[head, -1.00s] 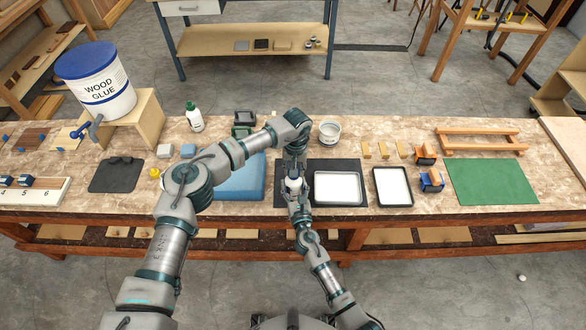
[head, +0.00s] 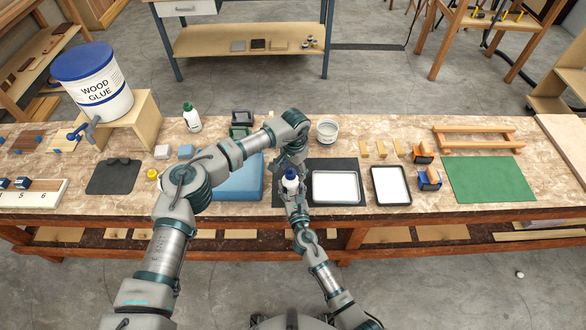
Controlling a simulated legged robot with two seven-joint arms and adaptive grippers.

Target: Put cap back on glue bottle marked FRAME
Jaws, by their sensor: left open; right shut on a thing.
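A small white bottle (head: 291,187) stands roughly upright above the dark mat, with a blue cap (head: 291,173) on its top. No label can be read on it at this size. My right gripper (head: 293,193) is shut around the bottle from the front. My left gripper (head: 287,166) is open, just behind the blue cap and partly hidden by it; it appears apart from the cap. Whether the cap is fully seated cannot be told.
A white bottle with a green cap (head: 192,117) and a wood glue bucket (head: 93,81) stand at the left. A yellow-topped item (head: 153,174) is beside my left arm. White trays (head: 335,187) lie right of the bottle. The green mat (head: 490,180) is clear.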

